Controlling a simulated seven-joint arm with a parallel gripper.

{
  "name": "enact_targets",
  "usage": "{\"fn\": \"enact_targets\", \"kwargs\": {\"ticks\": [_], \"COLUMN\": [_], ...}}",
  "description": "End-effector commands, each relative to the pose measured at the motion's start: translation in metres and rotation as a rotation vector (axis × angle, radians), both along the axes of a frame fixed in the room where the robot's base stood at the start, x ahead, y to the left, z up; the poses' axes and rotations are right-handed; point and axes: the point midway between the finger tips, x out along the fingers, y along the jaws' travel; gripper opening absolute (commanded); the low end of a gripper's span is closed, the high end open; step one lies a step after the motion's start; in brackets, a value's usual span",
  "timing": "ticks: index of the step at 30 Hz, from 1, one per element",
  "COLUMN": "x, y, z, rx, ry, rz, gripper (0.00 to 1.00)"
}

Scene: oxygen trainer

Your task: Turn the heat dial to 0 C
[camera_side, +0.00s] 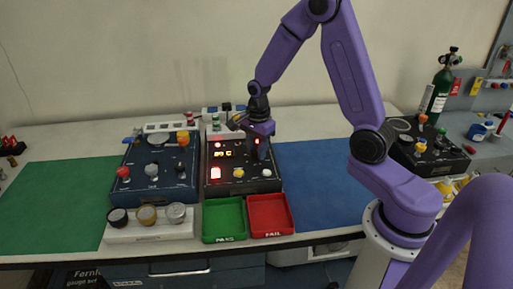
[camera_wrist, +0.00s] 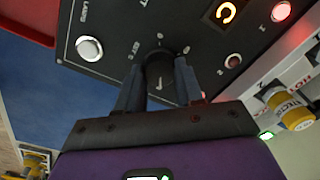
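The heat dial (camera_wrist: 160,72) is a black round knob on the black control panel. It sits between the two fingers of my gripper (camera_wrist: 159,85) in the wrist view, with a finger against each side. In the side view my gripper (camera_side: 256,148) points down at the right part of the panel (camera_side: 243,188) and hides the dial there. The dial's pointer and scale cannot be made out.
A green tray (camera_side: 223,239) and a red tray (camera_side: 270,234) stand in front. A blue-black panel (camera_side: 152,188) is left; the blue mat (camera_side: 318,190) right is clear.

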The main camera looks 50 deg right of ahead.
Motion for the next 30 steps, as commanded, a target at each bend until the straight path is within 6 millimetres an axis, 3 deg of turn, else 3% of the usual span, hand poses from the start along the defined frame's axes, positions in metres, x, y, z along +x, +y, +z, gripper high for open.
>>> {"fn": "enact_targets", "kwargs": {"ticks": [14,30], "x": [0.0003,0.0009], "y": [0.0002,-0.0001], "z": [0.0004,0.0004], "rx": [0.001,0.001], "ry": [-0.001,-0.001], "rz": [0.069,0.516], "gripper": [0.06,0.06]}}
